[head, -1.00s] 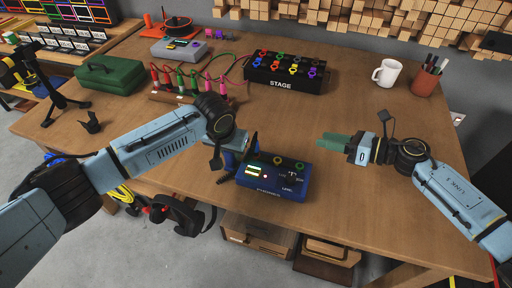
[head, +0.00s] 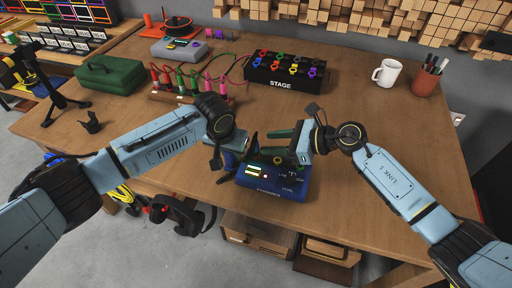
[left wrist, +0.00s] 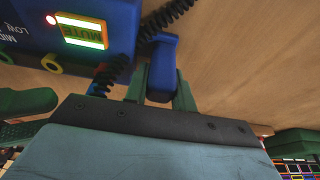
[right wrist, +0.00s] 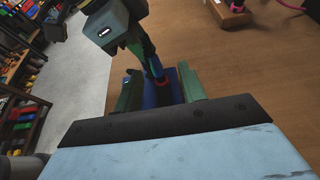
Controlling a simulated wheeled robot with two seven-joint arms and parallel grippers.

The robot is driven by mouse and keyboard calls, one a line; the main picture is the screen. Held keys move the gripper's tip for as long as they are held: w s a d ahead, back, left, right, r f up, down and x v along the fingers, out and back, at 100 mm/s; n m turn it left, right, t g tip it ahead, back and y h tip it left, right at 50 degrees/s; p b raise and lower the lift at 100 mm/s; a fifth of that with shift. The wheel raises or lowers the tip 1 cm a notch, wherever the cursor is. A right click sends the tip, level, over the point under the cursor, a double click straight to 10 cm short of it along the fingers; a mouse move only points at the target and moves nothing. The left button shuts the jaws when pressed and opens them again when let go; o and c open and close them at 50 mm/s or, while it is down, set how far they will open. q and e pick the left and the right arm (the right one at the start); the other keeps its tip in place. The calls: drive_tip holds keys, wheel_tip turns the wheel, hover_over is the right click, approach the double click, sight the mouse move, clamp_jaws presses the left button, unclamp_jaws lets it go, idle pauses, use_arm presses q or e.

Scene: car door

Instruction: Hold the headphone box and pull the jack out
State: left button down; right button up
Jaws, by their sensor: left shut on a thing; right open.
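The blue headphone box (head: 270,185) stands at the table's front edge, with lit bars and ringed controls; its MUTE panel shows in the left wrist view (left wrist: 80,32). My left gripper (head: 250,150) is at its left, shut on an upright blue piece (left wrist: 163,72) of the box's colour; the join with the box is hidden. A black coiled cable (left wrist: 165,15) passes beside this piece. The jack is not clearly visible. My right gripper (head: 280,134) is open above the box's back side; in its wrist view a blue part with a red ring (right wrist: 162,83) shows between the fingers.
Behind are a black STAGE box (head: 285,75) and a wooden strip (head: 172,97) with coloured plugs and cables. A green case (head: 110,75) stands at left, a white mug (head: 386,73) and pen cup (head: 425,80) at right. The table's right middle is clear.

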sight(256, 145)
drive_tip(key=x, duration=0.5)
drive_tip(key=shift+s+a, duration=0.2)
drive_tip(key=shift+s, duration=0.1)
drive_tip(key=shift+c, duration=0.2)
clamp_jaws()
